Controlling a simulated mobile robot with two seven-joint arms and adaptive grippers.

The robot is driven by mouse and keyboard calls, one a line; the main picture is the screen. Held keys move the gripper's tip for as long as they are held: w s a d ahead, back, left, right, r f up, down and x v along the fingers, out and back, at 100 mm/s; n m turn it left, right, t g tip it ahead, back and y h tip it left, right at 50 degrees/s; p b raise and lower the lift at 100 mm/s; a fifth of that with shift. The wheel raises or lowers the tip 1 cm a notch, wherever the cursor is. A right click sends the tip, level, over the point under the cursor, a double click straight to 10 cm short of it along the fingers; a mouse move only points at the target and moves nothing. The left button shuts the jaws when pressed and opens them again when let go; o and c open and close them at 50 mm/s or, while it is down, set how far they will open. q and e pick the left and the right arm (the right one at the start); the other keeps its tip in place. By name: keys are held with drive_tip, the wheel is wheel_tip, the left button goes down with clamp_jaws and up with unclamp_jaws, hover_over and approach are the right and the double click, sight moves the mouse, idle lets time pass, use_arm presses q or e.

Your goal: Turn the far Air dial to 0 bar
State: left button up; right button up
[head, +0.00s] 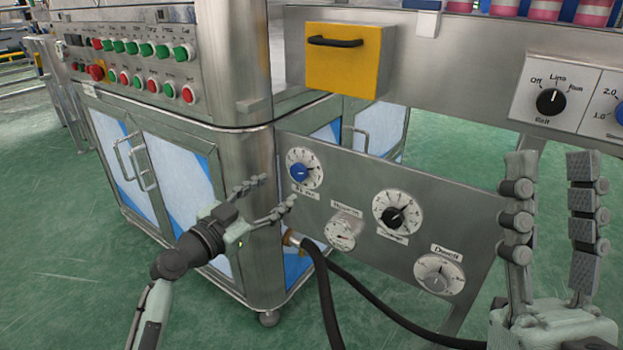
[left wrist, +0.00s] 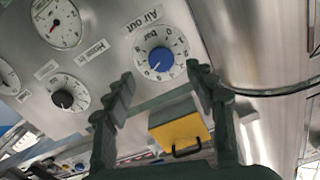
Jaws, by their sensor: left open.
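The Air dial with a blue knob (head: 299,171) sits at the upper left of the lower steel panel. In the left wrist view the blue knob (left wrist: 160,60) shows on a white scale marked "Air out" and "bar", and the picture is turned over. I cannot make out which number the knob points to. My left gripper (head: 279,188) is open, its fingers spread just left of and below the dial; its fingertips (left wrist: 163,75) lie either side of the knob in the wrist view, with no clear contact. My right gripper (head: 551,158) is open and empty at the right.
The panel (head: 345,180) also carries a black-knob dial (head: 397,213), a small gauge (head: 341,233) and a Dwell dial (head: 436,273). A steel cabinet (head: 262,200) stands just left, close to my left gripper. A yellow box (head: 343,68) is above. Black hoses (head: 323,280) run below.

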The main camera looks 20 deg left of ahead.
sight(297, 174)
use_arm(q)
drive_tip(key=x, duration=0.7)
drive_tip(key=shift+w+d+r, duration=0.1)
drive_tip(key=shift+w+r, duration=0.15)
drive_tip(key=shift+w, duration=0.05)
drive_tip(key=shift+c, duration=0.2)
drive_tip(key=c, duration=1.1)
